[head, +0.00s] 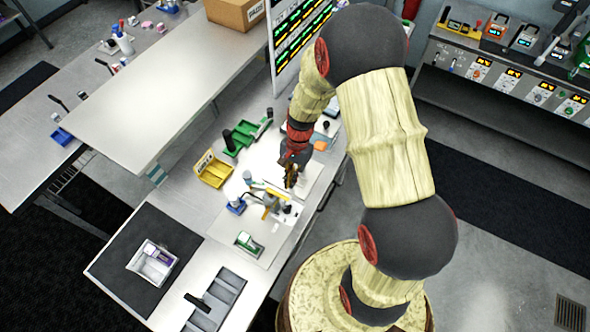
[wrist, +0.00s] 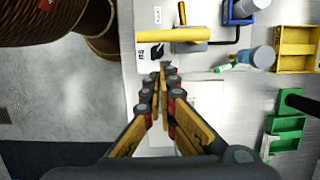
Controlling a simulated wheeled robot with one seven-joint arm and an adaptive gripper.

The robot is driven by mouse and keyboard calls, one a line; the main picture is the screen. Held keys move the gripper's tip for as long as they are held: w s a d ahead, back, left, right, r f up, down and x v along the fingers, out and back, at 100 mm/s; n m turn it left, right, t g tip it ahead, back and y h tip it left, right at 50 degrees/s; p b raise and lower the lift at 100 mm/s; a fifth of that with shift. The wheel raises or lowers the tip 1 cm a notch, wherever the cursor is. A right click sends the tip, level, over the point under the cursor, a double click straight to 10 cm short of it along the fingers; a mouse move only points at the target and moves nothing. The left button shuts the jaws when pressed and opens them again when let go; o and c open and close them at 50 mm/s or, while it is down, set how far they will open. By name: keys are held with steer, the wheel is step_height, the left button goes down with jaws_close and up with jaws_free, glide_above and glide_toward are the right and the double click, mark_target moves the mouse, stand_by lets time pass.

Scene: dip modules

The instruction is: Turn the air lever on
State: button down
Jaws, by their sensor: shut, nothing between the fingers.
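My gripper (head: 290,178) is shut and empty, above the bench; its fingertips also show in the wrist view (wrist: 163,72). Just beyond the fingertips in the wrist view is a fixture with a yellow bar (wrist: 175,34) and a small black lever-like part (wrist: 157,50) on a white labelled plate (wrist: 144,52). The fingers are close to this black part in the picture, but I cannot tell whether they touch it. In the head view the yellow bar (head: 268,207) is just below and left of my gripper. I cannot tell for certain which part is the air lever.
A yellow bin (head: 212,170) and green bins (head: 240,138) stand behind the fixture. A blue holder (head: 236,207) and a green-and-white part (head: 248,243) are beside it. A black mat (head: 122,255) covers the bench's near left. A raised shelf (head: 165,80) is at the back left.

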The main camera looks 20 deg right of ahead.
steer(key=shift+s+a+r, duration=0.15)
steer(key=shift+s+a, duration=0.35)
steer(key=shift+a, duration=0.15)
